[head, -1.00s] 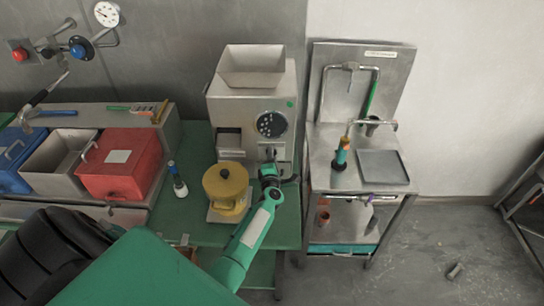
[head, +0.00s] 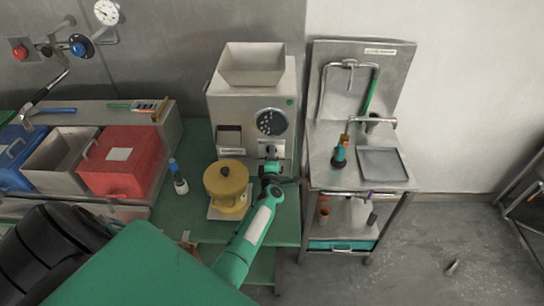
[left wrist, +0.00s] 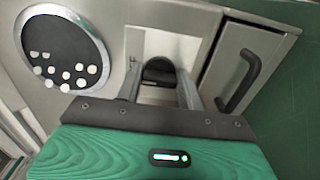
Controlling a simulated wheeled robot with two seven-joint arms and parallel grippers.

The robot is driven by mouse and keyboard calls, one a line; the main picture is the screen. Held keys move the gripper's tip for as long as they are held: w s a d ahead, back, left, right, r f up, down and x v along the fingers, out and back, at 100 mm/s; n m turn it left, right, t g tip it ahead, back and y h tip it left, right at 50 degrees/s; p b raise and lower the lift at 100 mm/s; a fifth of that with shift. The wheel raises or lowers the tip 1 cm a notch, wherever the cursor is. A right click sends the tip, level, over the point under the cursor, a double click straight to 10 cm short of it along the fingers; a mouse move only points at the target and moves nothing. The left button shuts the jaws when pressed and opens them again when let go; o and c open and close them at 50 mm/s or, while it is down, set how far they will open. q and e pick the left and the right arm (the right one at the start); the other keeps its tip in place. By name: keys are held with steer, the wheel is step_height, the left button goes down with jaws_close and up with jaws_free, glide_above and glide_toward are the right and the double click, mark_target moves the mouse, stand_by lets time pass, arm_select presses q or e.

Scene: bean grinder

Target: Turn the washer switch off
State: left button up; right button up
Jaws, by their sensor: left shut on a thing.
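The washer switch is a small dark knob (left wrist: 159,72) on a pale plate on the front of the grey grinder (head: 225,108). In the left wrist view it sits between the two fingers of my left gripper (left wrist: 160,92), which is shut on it. Part of the lettering on the plate shows beside the fingers; the rest is hidden. In the head view my left gripper (head: 270,158) reaches the plate below the round dark panel (head: 271,122) and largely covers the switch. Whether the switch points on or off is unclear. My right gripper is not in view.
A yellow round container (head: 227,184) stands close left of my left arm on the green table (head: 200,145). A small blue-topped bottle (head: 178,178) is farther left, near a red bin (head: 120,170). A metal sink stand (head: 335,190) is at the right.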

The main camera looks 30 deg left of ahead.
arm_select(q)
steer(key=o, duration=1)
steer(key=p+v, duration=0.4)
steer(key=v, duration=1)
steer(key=shift+a, duration=0.15)
